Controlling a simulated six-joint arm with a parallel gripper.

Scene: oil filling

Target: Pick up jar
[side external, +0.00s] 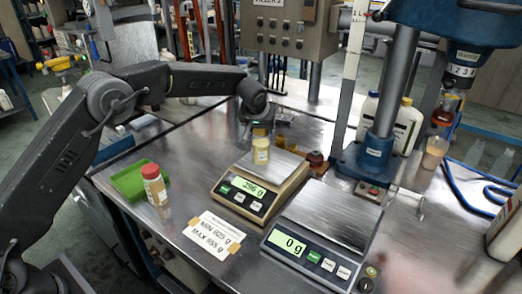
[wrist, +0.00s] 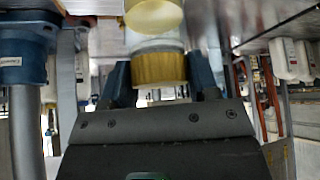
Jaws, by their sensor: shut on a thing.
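A small jar (side external: 261,151) with a yellow lid and pale yellow contents stands upright over the plate of the beige scale (side external: 233,203), whose green display is lit and seems to read about 256 g. My gripper (side external: 256,128) is at the lid end, reaching in from behind. In the wrist view the yellow lid (wrist: 160,70) lies between my two fingers, which are shut on it. The jar's clear wall and yellowish contents (wrist: 153,15) show beyond the lid. I cannot tell whether the jar's base touches the plate.
A second scale (side external: 310,248) reading 0 g stands to the right. A red-lidded jar (side external: 155,186) and a green tray (side external: 128,182) are at left, near a MIN/MAX card (side external: 213,236). A blue-based column (side external: 372,165) and white bottles (side external: 406,130) stand behind.

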